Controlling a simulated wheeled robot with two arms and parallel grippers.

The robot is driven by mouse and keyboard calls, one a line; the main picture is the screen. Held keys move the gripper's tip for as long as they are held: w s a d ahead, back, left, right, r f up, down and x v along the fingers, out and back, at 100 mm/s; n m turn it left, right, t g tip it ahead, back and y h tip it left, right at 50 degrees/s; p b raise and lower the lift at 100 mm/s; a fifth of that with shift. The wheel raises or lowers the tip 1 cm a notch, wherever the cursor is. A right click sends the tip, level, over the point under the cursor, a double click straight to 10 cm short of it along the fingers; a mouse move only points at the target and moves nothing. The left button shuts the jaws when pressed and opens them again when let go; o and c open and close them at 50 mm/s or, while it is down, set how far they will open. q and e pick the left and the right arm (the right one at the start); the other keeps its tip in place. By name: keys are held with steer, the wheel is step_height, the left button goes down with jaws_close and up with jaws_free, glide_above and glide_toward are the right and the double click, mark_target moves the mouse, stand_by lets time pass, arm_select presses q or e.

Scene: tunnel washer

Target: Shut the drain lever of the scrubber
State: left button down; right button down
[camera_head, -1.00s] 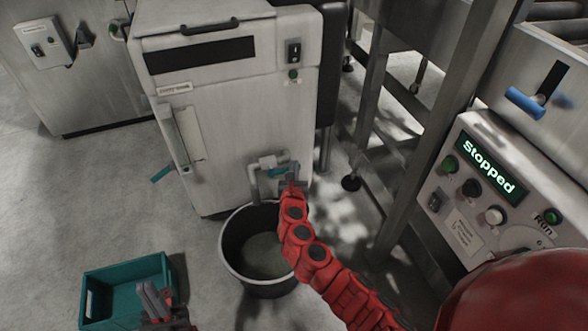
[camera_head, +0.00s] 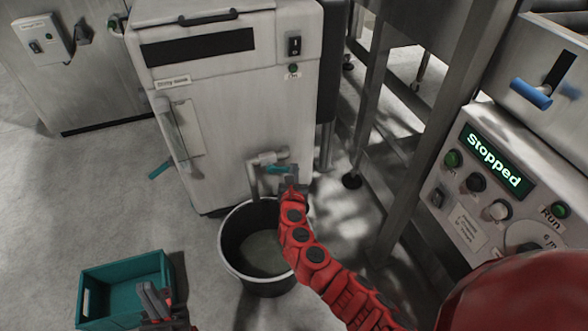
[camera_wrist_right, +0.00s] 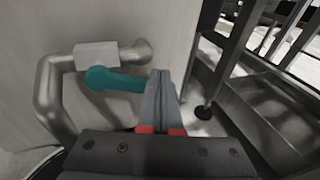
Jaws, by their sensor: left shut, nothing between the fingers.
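The scrubber is a pale cabinet (camera_head: 235,120) in the upper middle of the head view. A pipe with a white valve body (camera_head: 268,158) comes out low on its front. The teal drain lever (camera_head: 280,170) lies roughly level there; in the right wrist view the lever (camera_wrist_right: 115,79) points right from its pivot. My right gripper (camera_head: 292,184) is at the lever's right end. In the right wrist view its fingers (camera_wrist_right: 161,80) are together, beside the lever tip; contact is unclear. My left gripper (camera_head: 152,296) is shut and empty at the lower left, away from the scrubber.
A black bucket (camera_head: 229,262) with liquid stands under the pipe. A teal crate (camera_head: 88,298) is on the floor by my left gripper. Metal frame legs (camera_head: 362,110) and a control panel reading "Stopped" (camera_head: 493,160) are at right.

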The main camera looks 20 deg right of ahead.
steer(key=shift+f, duration=0.4)
